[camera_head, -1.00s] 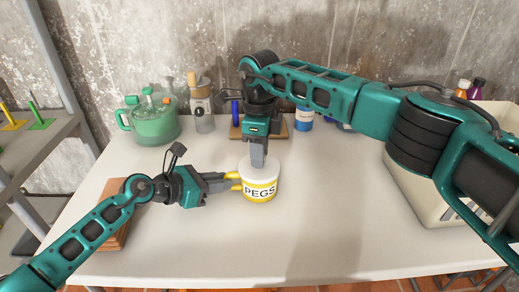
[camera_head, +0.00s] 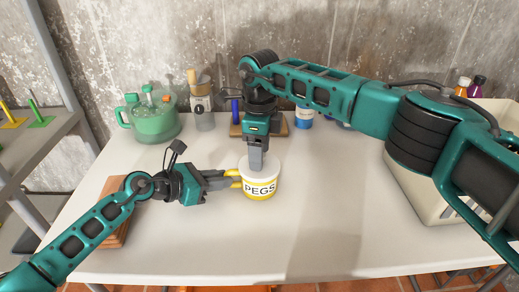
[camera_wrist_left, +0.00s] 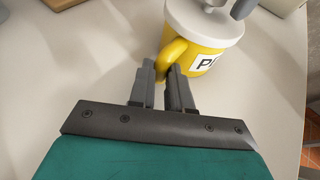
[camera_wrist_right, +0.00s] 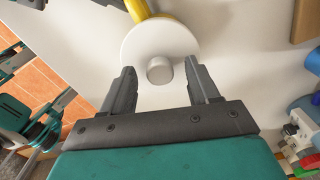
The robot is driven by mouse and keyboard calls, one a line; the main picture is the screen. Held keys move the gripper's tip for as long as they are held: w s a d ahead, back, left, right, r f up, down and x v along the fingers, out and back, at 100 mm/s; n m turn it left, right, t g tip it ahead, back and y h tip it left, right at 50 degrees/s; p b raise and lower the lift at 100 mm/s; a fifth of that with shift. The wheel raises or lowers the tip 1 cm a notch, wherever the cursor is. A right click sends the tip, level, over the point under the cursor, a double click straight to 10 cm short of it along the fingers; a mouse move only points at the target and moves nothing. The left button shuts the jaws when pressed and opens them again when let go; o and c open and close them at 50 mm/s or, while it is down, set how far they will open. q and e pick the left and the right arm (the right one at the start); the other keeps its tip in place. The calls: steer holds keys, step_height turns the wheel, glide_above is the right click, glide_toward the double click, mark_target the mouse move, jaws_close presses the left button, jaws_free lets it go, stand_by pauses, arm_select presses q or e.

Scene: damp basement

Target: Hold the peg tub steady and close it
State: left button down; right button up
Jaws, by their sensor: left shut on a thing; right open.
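The peg tub (camera_head: 261,191) is yellow with a white label reading PEGS and stands upright on the white table. Its white lid (camera_wrist_right: 160,45) is on top, with a grey knob (camera_wrist_right: 159,70) in the middle. My left gripper (camera_wrist_left: 164,72) is shut on the tub's yellow handle (camera_wrist_left: 170,56), at the tub's left side in the head view. My right gripper (camera_wrist_right: 158,78) points down from above the lid, open, with its fingers on either side of the knob and apart from it. Whether the lid is fully seated cannot be told.
A green lidded jug (camera_head: 153,122) and a grey dispenser (camera_head: 203,110) stand at the back left. A wooden block (camera_head: 113,232) lies under my left arm. A cream bin (camera_head: 415,190) stands at the right. The front middle of the table (camera_head: 300,250) is clear.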

step_height(320, 180, up, 12)
stand_by(0.6)
arm_select(q)
steer(key=c, duration=1)
jaws_free()
